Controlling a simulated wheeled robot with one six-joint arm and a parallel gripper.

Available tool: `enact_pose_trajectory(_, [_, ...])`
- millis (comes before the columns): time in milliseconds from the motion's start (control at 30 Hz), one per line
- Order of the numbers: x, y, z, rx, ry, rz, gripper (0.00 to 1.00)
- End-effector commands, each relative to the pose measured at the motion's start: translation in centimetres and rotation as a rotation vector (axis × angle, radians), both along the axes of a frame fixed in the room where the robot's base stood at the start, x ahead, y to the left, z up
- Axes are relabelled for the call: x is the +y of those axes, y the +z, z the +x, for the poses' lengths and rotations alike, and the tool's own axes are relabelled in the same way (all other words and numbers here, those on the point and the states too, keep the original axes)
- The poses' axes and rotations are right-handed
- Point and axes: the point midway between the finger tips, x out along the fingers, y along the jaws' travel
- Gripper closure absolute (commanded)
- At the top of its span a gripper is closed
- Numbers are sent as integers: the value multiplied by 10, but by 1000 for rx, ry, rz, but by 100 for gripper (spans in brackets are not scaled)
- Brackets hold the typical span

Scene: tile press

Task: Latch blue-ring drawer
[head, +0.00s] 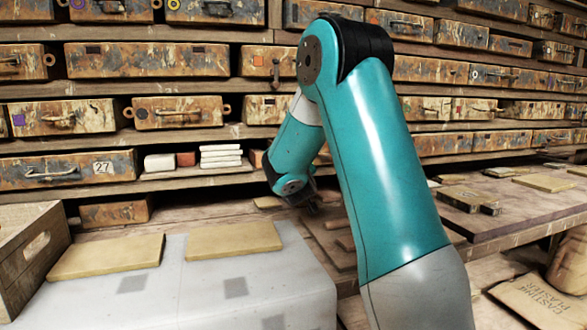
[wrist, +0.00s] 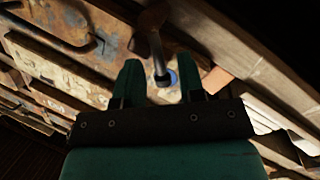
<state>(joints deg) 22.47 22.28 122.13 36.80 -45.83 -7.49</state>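In the wrist view, a blue ring mark (wrist: 173,77) shows on a worn drawer front, partly covered by a dark lever-like bar (wrist: 156,50). In the head view, my gripper (head: 311,205) is low in front of the shelves, small and dark. My arm hides the drawer fronts behind it, and I cannot make out the blue-ring drawer there.
Rows of rusty drawers (head: 148,60) fill the wall. White tiles (head: 220,156) sit on a shelf left of my gripper. Tan boards (head: 234,238) lie on the grey-covered table, beside a wooden crate (head: 28,245). A wooden bench (head: 478,222) stands at right.

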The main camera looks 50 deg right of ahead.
Motion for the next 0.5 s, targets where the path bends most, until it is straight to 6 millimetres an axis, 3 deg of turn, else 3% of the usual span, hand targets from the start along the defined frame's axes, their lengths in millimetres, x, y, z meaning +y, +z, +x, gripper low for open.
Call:
enact_pose_trajectory(267, [2,0,-1,0,1,0,64])
enact_pose_trajectory(500, [31,-1,-26,-1,6,0,64])
